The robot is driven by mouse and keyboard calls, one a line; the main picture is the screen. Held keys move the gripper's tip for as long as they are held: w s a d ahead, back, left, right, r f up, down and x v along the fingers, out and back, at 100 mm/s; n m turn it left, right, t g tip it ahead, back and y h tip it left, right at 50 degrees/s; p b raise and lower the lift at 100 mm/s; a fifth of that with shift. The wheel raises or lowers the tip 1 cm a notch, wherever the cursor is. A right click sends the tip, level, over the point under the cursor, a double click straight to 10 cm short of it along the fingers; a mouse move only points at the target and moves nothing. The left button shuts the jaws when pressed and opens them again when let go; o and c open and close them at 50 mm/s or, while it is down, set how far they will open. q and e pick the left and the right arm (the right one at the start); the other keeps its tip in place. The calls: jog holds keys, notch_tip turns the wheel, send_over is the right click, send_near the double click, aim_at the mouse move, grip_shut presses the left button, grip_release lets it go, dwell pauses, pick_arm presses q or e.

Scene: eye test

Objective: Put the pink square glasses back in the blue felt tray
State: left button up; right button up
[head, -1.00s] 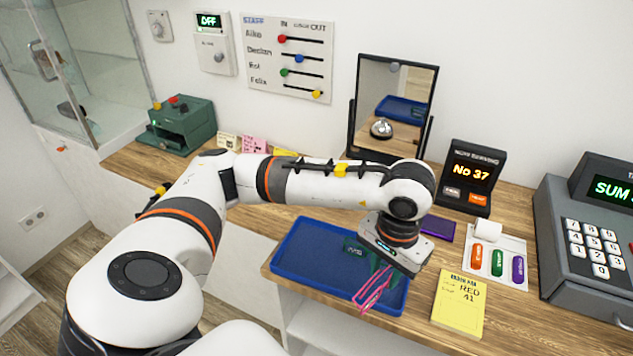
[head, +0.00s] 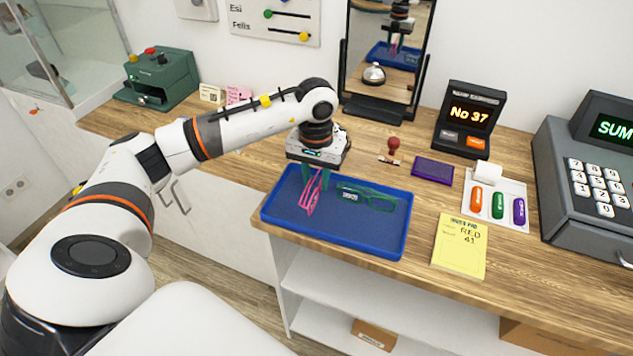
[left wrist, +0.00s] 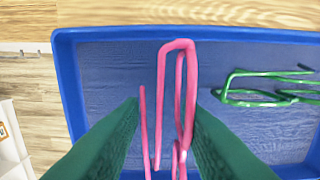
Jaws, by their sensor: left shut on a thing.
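The pink square glasses (head: 313,192) are between the fingers of my left gripper (head: 315,187), which is shut on them. They hang over the left part of the blue felt tray (head: 358,238). In the left wrist view, the pink glasses (left wrist: 177,100) sit upright between the green fingers (left wrist: 160,130), with the tray floor (left wrist: 120,75) behind them. I cannot tell whether they touch the tray floor. Green glasses (head: 378,203) lie in the tray to the right of the pink ones, and they also show in the left wrist view (left wrist: 265,95). My right gripper is not in view.
A small label (head: 349,196) lies in the tray near the green glasses. A yellow pad (head: 460,247), a purple pad (head: 433,170), a stamp (head: 393,147) and a cash register (head: 590,180) stand to the right. A mirror (head: 385,60) stands behind. The tray lies near the counter's front edge.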

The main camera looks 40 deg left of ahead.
pick_arm(q)
notch_tip(320, 180, down, 2)
jog(key=shift+f, duration=0.1)
jog(key=shift+f, duration=0.2)
jog(key=o, duration=0.9)
jog(key=shift+r, duration=0.1)
jog(key=shift+o, duration=0.2)
